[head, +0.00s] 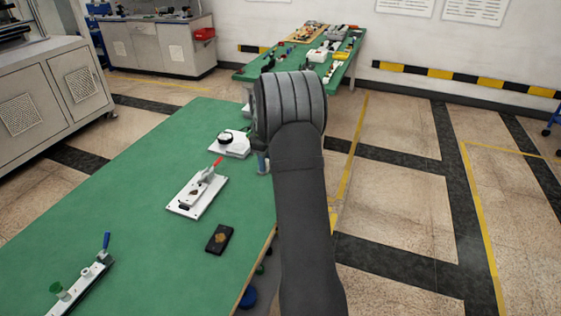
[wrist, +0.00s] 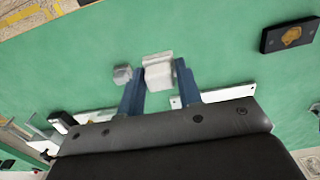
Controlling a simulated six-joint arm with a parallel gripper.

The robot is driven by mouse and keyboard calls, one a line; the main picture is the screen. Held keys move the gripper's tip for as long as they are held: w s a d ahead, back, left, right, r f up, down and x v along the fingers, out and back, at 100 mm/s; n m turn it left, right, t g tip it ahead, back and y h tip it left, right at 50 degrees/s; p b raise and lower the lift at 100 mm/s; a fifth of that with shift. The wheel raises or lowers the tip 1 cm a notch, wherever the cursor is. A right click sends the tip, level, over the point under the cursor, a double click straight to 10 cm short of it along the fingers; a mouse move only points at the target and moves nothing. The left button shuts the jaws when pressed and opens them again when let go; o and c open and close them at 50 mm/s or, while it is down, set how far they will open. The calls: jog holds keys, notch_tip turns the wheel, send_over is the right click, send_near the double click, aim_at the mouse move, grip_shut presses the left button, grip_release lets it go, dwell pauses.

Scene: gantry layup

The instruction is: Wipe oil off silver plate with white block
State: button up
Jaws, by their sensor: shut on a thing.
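My gripper (wrist: 160,85) has blue fingers shut on a white block (wrist: 158,72), held between them above the green table. In the head view my arm hides most of the gripper (head: 262,162) and the block. A pale plate edge, partly hidden by my gripper, shows in the wrist view (wrist: 230,93). A black plate (head: 220,239) with an amber patch lies apart from it, also in the wrist view (wrist: 270,42).
A small grey block (wrist: 122,74) shows beside the left finger. A white base with a round dial (head: 232,145) stands behind the clamp plate. A rail with a blue handle (head: 88,280) lies at the front left. The green table (head: 135,195) is bare at left centre.

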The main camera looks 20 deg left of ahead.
send_over(197, 194)
jog(key=d, duration=0.2)
jog(key=shift+a+f, duration=0.15)
jog(key=shift+f, duration=1.8)
jog(key=shift+a+f, duration=0.15)
jog(key=shift+f, duration=1.75)
jog(key=shift+a+f, duration=0.4)
jog(key=shift+a, duration=0.3)
jog(key=shift+c, duration=0.7)
jog(key=shift+a, duration=2.25)
jog(key=shift+d, duration=3.05)
jog(key=shift+a, duration=3.1)
jog(key=shift+d, duration=2.8)
jog(key=shift+d+r, duration=0.2)
jog(key=shift+d, duration=0.05)
notch_tip(197, 194, up, 8)
